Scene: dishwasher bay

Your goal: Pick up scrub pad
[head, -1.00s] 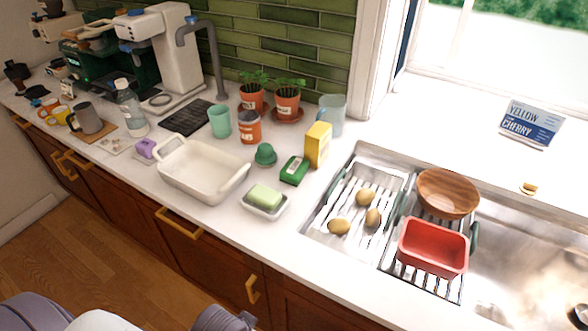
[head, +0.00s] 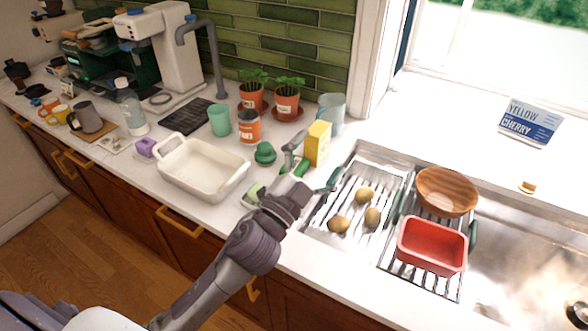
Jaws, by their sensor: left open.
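A green rectangular pad (head: 301,167), which I take for the scrub pad, lies on the white counter left of the yellow box. Only bits of it show, since my gripper covers the rest. My right gripper is not in view.
A light green soap bar (head: 256,192) is partly hidden behind my gripper. A dark green round scrubber (head: 265,153), a yellow box (head: 317,144) and a white baking dish (head: 170,181) stand close by. The sink's drying rack (head: 345,190) is to the right.

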